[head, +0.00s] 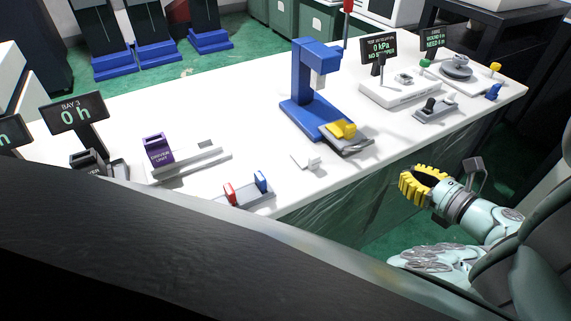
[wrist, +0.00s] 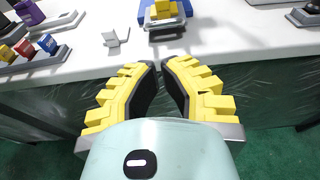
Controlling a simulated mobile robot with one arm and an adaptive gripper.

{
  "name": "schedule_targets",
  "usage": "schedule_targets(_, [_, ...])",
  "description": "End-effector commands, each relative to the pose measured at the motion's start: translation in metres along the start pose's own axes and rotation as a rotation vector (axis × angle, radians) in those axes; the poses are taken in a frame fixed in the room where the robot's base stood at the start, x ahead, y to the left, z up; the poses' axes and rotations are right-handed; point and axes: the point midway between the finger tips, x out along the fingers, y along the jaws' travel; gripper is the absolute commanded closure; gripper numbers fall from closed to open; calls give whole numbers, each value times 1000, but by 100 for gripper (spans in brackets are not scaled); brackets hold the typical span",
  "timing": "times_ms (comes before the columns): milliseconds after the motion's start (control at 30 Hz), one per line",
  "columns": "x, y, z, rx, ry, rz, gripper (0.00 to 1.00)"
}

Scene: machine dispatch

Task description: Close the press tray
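The blue press (head: 309,85) stands on the white bench. Its grey tray (head: 354,148) sticks out at the press's front, toward the bench's near edge, with a yellow block (head: 342,129) on or just behind it. In the wrist view the tray (wrist: 166,33) is at the top, just ahead of the fingers, with the yellow block (wrist: 163,9) behind it. My gripper (head: 406,187) has yellow ribbed fingers and hangs in front of the bench, apart from the tray. In the wrist view my gripper (wrist: 160,68) shows empty, its fingertips a small gap apart.
A small white block (head: 308,162) lies left of the tray. A holder with red and blue pieces (head: 244,190) is farther left, near a purple block (head: 158,149). A grey switch box (head: 435,109) and a gauge stand (head: 400,90) are to the right. Bare bench (head: 270,130) lies left of the press.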

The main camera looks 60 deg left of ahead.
Motion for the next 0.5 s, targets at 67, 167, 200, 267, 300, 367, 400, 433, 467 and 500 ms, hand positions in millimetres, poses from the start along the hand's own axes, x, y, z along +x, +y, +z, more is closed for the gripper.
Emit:
schedule_targets(67, [15, 3, 0, -1, -3, 11, 100])
schedule_targets(167, [36, 5, 1, 0, -1, 18, 100])
schedule_targets(200, [43, 5, 1, 0, -1, 18, 100])
schedule_targets(267, [53, 4, 1, -1, -1, 15, 100])
schedule_targets(300, [60, 5, 1, 1, -1, 17, 100])
schedule_targets(367, [69, 4, 1, -1, 0, 14, 100])
schedule_targets(400, [75, 4, 1, -3, 0, 14, 100])
schedule_targets(433, [79, 3, 1, -3, 0, 12, 100])
schedule_targets(467, [84, 4, 0, -2, 1, 13, 100])
schedule_targets(500, [90, 4, 0, -2, 0, 15, 100])
